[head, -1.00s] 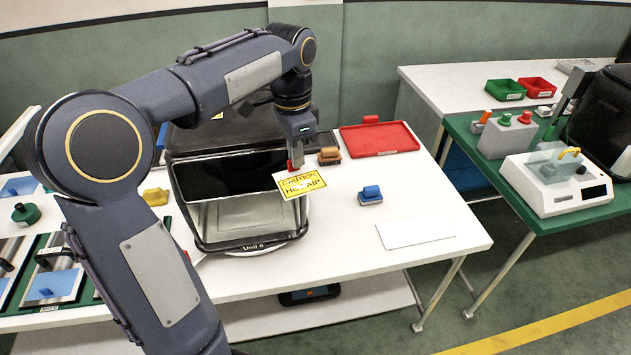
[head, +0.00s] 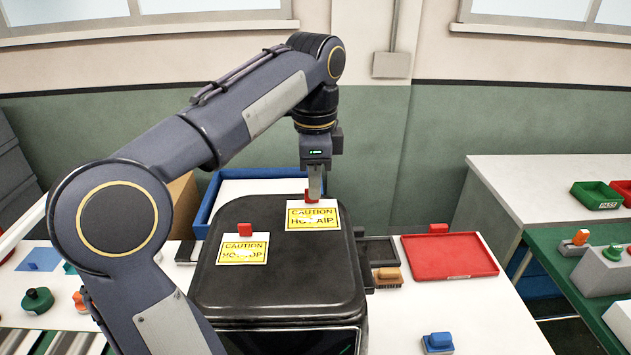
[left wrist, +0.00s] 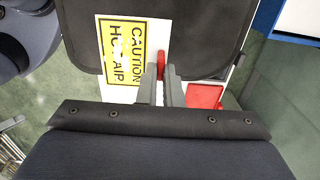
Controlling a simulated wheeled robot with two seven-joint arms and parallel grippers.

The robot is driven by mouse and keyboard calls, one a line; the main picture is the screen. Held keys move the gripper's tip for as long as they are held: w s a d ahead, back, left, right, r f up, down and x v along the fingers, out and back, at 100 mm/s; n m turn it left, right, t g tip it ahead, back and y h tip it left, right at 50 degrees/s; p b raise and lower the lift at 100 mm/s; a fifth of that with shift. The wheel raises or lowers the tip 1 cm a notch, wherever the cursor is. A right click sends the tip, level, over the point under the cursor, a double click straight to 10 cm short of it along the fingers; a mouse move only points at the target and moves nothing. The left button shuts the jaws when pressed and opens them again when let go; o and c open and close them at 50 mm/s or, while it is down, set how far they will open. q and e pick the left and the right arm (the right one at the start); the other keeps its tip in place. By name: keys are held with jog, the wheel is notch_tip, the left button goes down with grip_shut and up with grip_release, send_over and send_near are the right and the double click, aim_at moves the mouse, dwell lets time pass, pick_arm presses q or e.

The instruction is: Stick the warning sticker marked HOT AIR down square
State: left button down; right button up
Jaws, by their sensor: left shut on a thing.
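The yellow and white HOT AIR warning sticker (head: 313,221) hangs by its red tab from my left gripper (head: 314,190), which is shut on that tab. It is over the back right part of the black fryer's top (head: 285,285); I cannot tell whether it touches. In the left wrist view the sticker (left wrist: 118,62) shows beside the shut fingers (left wrist: 160,72), with the black top around and behind it. A second sticker, its second line hard to read but seemingly HOT TOP (head: 243,251), lies on the fryer's top at the left, with its own red tab. My right gripper is not in view.
A blue-handled block (head: 438,343) is at the front right. A blue-rimmed tray (head: 212,190) is behind the fryer. The white table (head: 490,320) has bare room at the right.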

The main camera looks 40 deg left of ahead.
aim_at(314, 202)
pick_arm(q)
jog(key=shift+s+f, duration=0.1)
jog(key=shift+f, duration=0.85)
jog(key=shift+f+b, duration=1.3)
jog(key=shift+f, duration=1)
jog(key=shift+f+p, duration=0.2)
jog(key=shift+p, duration=0.1)
jog(key=shift+f, duration=0.45)
jog(key=c, duration=0.9)
grip_release()
jog(key=shift+c, duration=0.2)
jog(key=shift+r, duration=0.1)
